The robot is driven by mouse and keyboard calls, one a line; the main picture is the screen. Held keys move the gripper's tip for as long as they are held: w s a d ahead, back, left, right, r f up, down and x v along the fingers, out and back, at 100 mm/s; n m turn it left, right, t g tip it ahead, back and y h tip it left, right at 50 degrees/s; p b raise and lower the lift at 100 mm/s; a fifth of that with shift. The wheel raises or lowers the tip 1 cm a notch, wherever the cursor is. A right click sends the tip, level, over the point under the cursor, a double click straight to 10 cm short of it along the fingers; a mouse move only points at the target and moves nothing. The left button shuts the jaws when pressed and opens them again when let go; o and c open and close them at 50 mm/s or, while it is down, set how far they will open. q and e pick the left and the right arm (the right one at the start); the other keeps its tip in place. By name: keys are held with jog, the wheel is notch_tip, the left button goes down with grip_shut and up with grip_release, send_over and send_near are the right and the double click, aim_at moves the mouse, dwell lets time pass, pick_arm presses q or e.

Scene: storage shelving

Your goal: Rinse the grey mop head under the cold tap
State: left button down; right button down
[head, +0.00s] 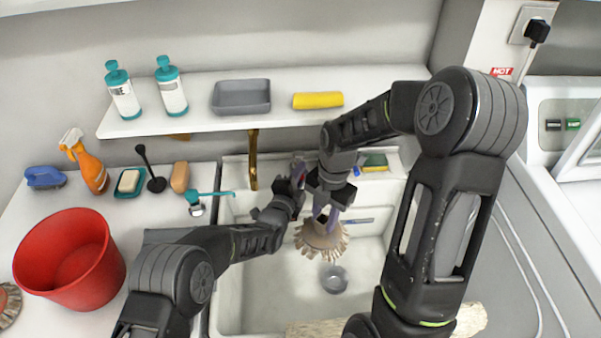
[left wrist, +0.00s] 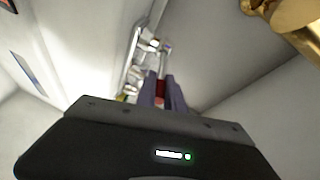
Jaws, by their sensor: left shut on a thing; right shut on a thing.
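The mop head (head: 318,242), a fan of grey-beige strands, hangs over the white sink basin (head: 240,290) in the head view. My right gripper (head: 325,214) is shut on its top. My left gripper (head: 298,172) is above and left of it, near the sink's back. The left wrist view shows its purple fingers shut on a small red thing (left wrist: 160,90); I cannot tell what it belongs to. A brass tap pipe (head: 253,160) stands left of the left gripper, and brass also shows in the left wrist view (left wrist: 292,22). No water stream is visible.
A grey round drain piece (head: 334,279) lies in the basin. A red bucket (head: 70,262), an orange spray bottle (head: 86,162) and soap (head: 129,181) stand on the left counter. The shelf above holds two bottles, a grey tray (head: 241,96) and a yellow roll (head: 318,100).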

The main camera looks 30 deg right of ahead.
pick_arm(q)
jog(key=shift+w+a+m+g+h, duration=0.3)
jog(key=shift+a+m+g+h, duration=0.25)
jog(key=shift+m+g, duration=0.35)
jog(key=shift+d, duration=0.1)
jog(key=c, duration=1.5)
grip_release()
jog(key=shift+o, duration=0.2)
jog(key=v, duration=1.2)
jog(key=shift+w, duration=0.15)
